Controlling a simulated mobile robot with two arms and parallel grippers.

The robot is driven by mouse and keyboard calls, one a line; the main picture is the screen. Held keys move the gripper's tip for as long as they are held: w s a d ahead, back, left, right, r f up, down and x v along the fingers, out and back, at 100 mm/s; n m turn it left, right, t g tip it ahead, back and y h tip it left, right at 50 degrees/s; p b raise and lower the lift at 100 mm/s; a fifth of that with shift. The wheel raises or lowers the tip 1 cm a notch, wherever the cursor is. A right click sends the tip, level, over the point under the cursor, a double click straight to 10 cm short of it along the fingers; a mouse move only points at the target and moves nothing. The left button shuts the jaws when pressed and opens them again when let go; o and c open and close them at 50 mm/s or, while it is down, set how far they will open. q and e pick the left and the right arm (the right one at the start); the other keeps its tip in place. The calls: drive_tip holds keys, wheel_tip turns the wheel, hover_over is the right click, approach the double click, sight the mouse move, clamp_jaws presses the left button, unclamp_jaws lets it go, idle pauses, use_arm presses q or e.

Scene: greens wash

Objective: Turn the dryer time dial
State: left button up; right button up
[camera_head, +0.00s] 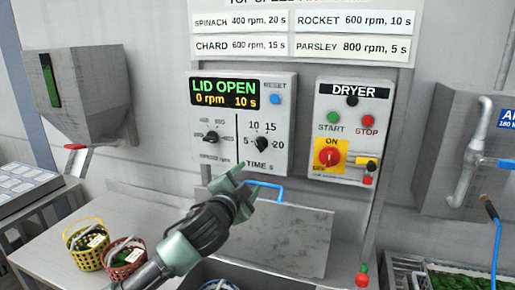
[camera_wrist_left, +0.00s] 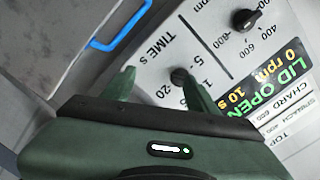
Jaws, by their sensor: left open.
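The black time dial (camera_head: 262,145) is on the grey control box, under the label marks 5, 10, 15 and 20. The display (camera_head: 225,93) above reads LID OPEN, 0 rpm, 10 s. My left gripper (camera_head: 245,179) is open and empty, below and slightly left of the dial in the head view. In the left wrist view the dial (camera_wrist_left: 180,76) shows near the tip of the right-hand finger of my left gripper (camera_wrist_left: 156,76), partly hidden by it. I cannot tell whether they touch. My right gripper is not in view.
The black speed dial (camera_head: 211,137) sits left of the time dial. The dryer panel (camera_head: 347,130) with buttons and a red switch (camera_head: 329,157) is at right. A blue handle (camera_head: 268,186) lies below the box. Yellow (camera_head: 84,246) and red (camera_head: 122,260) baskets stand on the table.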

use_arm(q)
drive_tip(key=m+t, duration=0.1)
approach(259, 147)
drive_tip(key=shift+h, duration=0.3)
drive_tip(key=p+x, duration=0.2)
drive_tip(key=x, duration=0.6)
drive_tip(key=shift+w+a, duration=0.1)
clamp_jaws()
